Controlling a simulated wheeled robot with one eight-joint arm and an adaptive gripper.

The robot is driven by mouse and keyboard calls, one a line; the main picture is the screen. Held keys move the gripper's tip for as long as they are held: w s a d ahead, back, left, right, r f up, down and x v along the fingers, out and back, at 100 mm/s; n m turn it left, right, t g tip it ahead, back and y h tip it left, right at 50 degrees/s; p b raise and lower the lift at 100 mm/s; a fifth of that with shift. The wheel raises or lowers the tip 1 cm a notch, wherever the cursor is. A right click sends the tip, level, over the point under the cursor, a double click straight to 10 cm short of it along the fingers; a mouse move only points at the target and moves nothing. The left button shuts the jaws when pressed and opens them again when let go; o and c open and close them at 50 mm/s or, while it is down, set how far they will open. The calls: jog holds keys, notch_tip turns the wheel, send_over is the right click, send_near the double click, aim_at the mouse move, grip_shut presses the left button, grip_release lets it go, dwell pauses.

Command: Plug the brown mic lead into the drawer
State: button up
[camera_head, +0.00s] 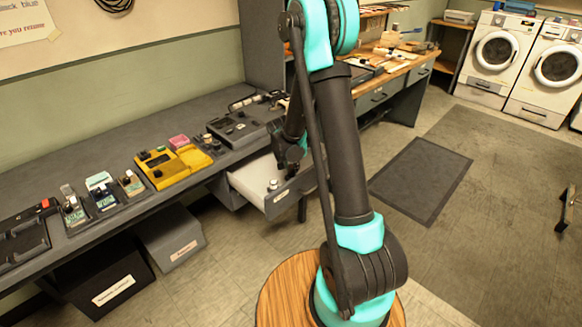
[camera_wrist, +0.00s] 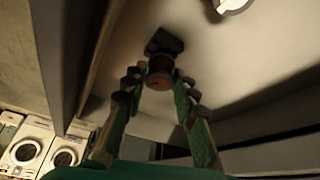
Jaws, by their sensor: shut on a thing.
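The open drawer (camera_head: 250,182) has a pale inside and sticks out from under the grey bench; its pale surface (camera_wrist: 215,65) fills much of the wrist view. My gripper (camera_wrist: 160,84) is shut on a short, round brown piece, which I take to be the brown mic lead (camera_wrist: 160,72). A dark block (camera_wrist: 164,41) shows right at its far end; I cannot tell whether they are joined. In the head view my gripper (camera_head: 292,160) is at the drawer's right side, partly hidden by my arm; the held piece cannot be made out there.
A small silvery round piece (camera_head: 273,184) sits in the drawer, and a pale knob-like piece (camera_wrist: 231,5) shows in the wrist view. A yellow device (camera_head: 170,165) and a dark device (camera_head: 238,128) stand on the bench. Floor right of my arm is clear around a dark mat (camera_head: 420,180).

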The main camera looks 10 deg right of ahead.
jog(key=shift+f, duration=0.95)
dwell(0.5)
jog(key=o, duration=1.1)
jog(key=shift+c, duration=0.2)
jog(key=v, duration=1.2)
jog(key=shift+d, duration=0.1)
